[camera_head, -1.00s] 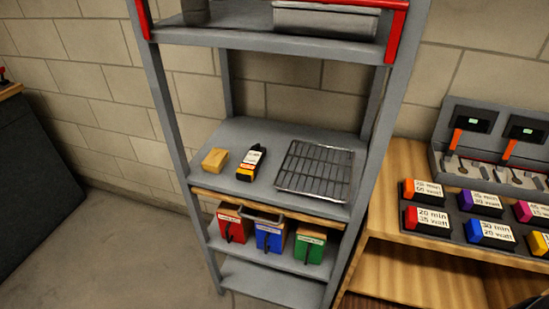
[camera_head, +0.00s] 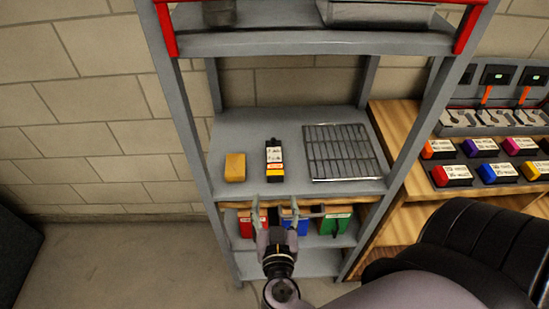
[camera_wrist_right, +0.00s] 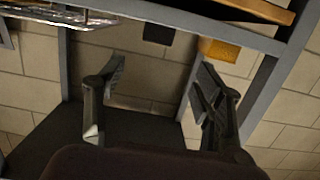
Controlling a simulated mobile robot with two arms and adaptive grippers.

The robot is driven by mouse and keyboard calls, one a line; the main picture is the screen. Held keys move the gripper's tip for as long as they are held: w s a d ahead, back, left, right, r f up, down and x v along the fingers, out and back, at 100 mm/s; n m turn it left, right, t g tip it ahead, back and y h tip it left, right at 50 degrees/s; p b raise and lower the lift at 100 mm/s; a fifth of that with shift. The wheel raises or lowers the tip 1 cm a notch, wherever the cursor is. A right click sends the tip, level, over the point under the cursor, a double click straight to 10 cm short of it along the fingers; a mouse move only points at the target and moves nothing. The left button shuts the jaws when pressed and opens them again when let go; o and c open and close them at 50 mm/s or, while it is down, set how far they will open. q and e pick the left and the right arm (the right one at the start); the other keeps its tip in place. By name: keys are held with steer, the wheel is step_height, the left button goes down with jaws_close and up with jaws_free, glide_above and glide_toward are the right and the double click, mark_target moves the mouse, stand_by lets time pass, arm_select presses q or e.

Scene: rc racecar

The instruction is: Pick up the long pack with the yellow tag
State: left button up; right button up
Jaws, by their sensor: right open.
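The long pack (camera_head: 274,160) is black with a white label and a yellow-orange band near its front end. It lies on the middle grey shelf (camera_head: 225,130), between a yellow block (camera_head: 235,167) and a wire rack (camera_head: 343,152). My right gripper (camera_head: 275,204) is open and empty just in front of the shelf edge, lined up with the pack and apart from it. In the right wrist view, a dark end, apparently of the pack (camera_wrist_right: 158,33), shows beyond the open fingers (camera_wrist_right: 162,78). My left gripper is not in view.
Red, blue and green (camera_head: 337,222) boxes stand on the shelf below, partly behind my gripper. Grey uprights (camera_head: 184,125) flank the shelves. An upper shelf (camera_head: 300,44) hangs above. A wooden bench (camera_head: 400,130) with coloured labelled packs (camera_head: 453,175) stands at right.

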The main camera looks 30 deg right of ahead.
glide_toward(275, 161)
steer(key=w, duration=0.2)
steer(key=w+d+f, duration=0.1)
steer(key=shift+p, duration=0.3)
steer(key=shift+d+x, duration=0.25)
steer(key=shift+x, duration=2.9)
steer(key=shift+s+r, duration=0.1)
steer(key=shift+s, duration=0.1)
steer(key=shift+c, duration=0.4)
steer(key=c, duration=1.3)
steer(key=shift+r, duration=0.1)
jaws_close()
